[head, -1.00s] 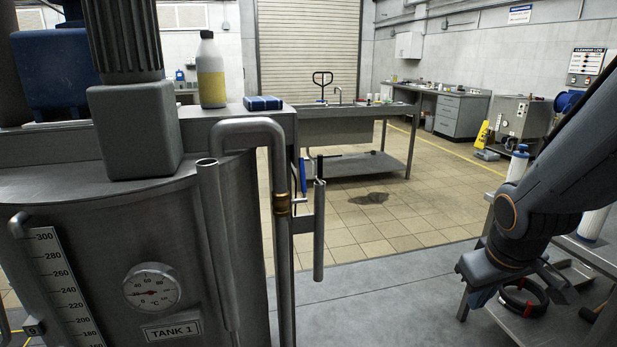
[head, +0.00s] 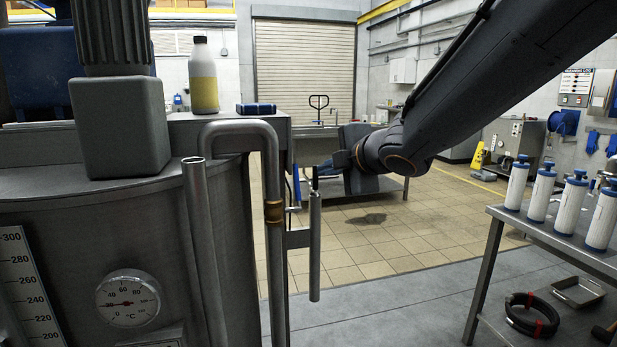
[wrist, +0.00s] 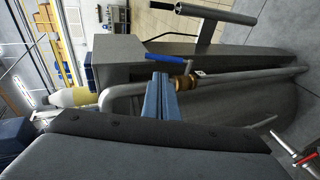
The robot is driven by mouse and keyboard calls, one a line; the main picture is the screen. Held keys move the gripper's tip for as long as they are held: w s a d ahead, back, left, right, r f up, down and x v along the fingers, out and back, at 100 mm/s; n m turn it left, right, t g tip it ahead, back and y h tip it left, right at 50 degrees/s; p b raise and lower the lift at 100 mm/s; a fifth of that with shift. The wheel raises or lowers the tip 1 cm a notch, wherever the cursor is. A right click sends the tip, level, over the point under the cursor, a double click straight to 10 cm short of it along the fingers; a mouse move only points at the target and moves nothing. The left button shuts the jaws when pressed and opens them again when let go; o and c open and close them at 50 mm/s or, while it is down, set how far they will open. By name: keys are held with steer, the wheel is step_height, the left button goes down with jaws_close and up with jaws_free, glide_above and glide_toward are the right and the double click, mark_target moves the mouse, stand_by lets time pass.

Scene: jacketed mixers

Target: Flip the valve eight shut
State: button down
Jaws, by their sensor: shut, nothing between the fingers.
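A valve with a blue lever (wrist: 165,58) sits on the pipe beside a brass fitting (wrist: 183,82) in the wrist view. A small white tag (wrist: 200,73) is next to it, too small to read, so I cannot confirm the number eight. In the head view the blue lever (head: 297,186) shows edge-on behind the bent pipe, near the brass fitting (head: 273,211). My gripper (head: 318,173) is just right of the lever in the head view. Its blue fingers (wrist: 160,80) are shut and empty, apparently apart from the lever.
The tank (head: 100,225) with its dial gauge (head: 128,298) fills the left. A bottle (head: 203,80) and a blue item (head: 256,108) stand on its top ledge. A bench (head: 540,240) with several white filters is at right. Small red-handled valve (wrist: 306,159) shows in the wrist view. Open floor lies between.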

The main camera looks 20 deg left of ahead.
mark_target(298, 179)
steer(key=x, duration=1.3)
steer(key=shift+w+a+f, duration=0.15)
steer(key=shift+w+f, duration=0.05)
steer(key=shift+w, duration=0.1)
